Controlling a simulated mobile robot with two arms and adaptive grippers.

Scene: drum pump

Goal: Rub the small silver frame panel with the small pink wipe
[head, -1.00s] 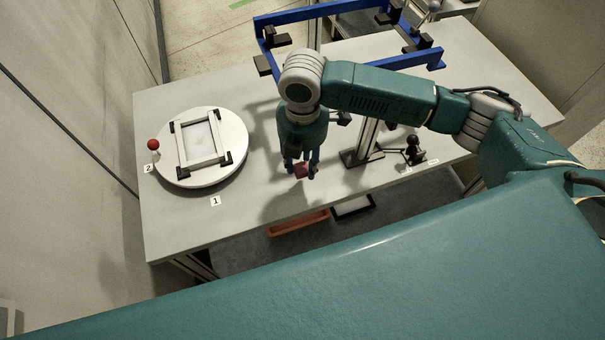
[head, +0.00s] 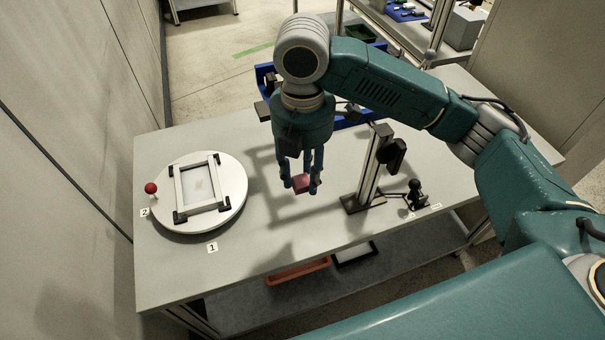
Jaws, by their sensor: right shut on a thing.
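The small silver frame panel (head: 181,188) lies on a round white turntable (head: 232,211) at the left of the table, with black clamps at its corners. Its pale middle (head: 198,187) shows a faint brownish smudge. My right gripper (head: 301,185) points down, shut on the small pink wipe (head: 301,184), and holds it above the table, to the right of the turntable and apart from the panel. My left gripper is not in view.
A red ball knob (head: 151,188) stands at the turntable's left edge. A metal post (head: 372,170) and a black clamp knob (head: 415,188) stand to the right of my gripper. A blue frame (head: 265,75) is behind. An orange bin (head: 297,272) sits below the table's front edge.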

